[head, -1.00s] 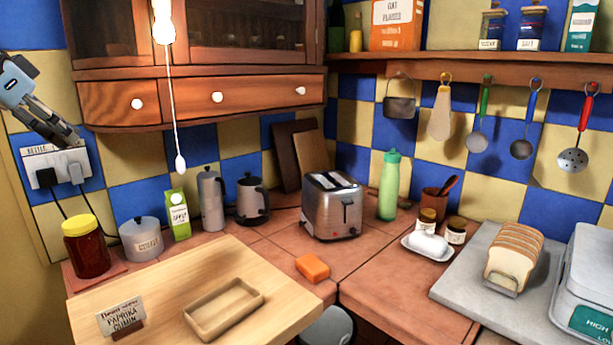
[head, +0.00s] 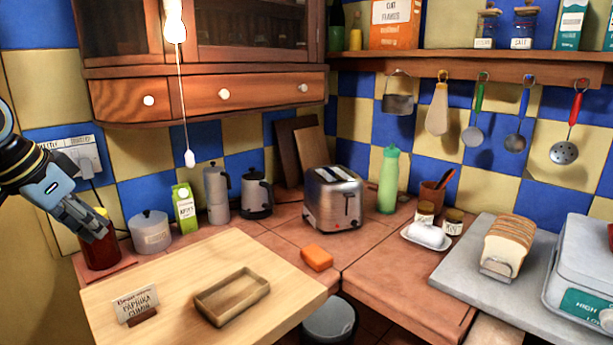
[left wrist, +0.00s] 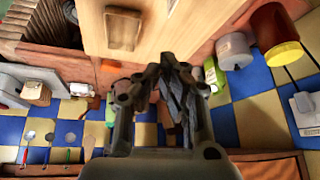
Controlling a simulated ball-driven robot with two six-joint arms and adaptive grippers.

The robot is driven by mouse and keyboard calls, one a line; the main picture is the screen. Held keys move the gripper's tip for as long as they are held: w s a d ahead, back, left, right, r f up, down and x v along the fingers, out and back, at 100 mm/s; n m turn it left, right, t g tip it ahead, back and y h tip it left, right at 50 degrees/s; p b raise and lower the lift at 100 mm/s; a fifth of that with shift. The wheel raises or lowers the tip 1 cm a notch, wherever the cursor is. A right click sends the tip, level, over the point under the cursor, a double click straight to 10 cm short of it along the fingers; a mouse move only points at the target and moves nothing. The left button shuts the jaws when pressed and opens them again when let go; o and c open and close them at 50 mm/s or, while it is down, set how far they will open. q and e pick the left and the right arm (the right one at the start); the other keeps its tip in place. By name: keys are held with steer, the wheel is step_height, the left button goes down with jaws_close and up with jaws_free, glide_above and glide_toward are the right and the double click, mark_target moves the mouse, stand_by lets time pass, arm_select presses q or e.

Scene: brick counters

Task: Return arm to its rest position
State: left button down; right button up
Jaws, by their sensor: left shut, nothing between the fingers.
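My left gripper (head: 92,226) is at the left of the head view, shut and empty. It points down to the right, in front of the red jar (head: 101,252) and hides part of that jar and its lid. In the left wrist view my left gripper (left wrist: 168,62) shows with its fingers together and nothing between them. I cannot tell how far it is from the jar. My right gripper is in neither view.
A wooden board (head: 185,262) bears an empty wooden tray (head: 232,297) and a paprika-cumin sign (head: 136,304). A canister (head: 150,232), a green carton (head: 184,208), a toaster (head: 333,198) and a green bottle (head: 388,180) stand behind. A pull cord (head: 186,110) hangs above the counter.

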arm_select(q)
steer(key=s+d+f+g, duration=0.1)
steer(key=s+d+f, duration=0.4)
steer(key=s+f, duration=0.15)
steer(key=s+d+f+n+y, duration=0.1)
steer(key=s+d+f+n, duration=0.15)
steer(key=s, duration=0.85)
steer(key=s+d+f+n+y, duration=0.1)
steer(key=s+d+f+y, duration=0.15)
steer(key=s, duration=0.85)
step_height(320, 180, down, 34)
steer(key=s+a+f+g+b, duration=0.1)
steer(key=s+a+g+b, duration=0.1)
steer(key=b, duration=0.5)
steer(key=s+a+f+g+b, duration=0.1)
steer(key=s+f+b, duration=0.5)
steer(key=s+f, duration=1.2)
step_height(320, 180, down, 4)
steer(key=shift+r+g+h, duration=0.2)
steer(key=shift+g+h, duration=0.1)
steer(key=shift+h, duration=0.15)
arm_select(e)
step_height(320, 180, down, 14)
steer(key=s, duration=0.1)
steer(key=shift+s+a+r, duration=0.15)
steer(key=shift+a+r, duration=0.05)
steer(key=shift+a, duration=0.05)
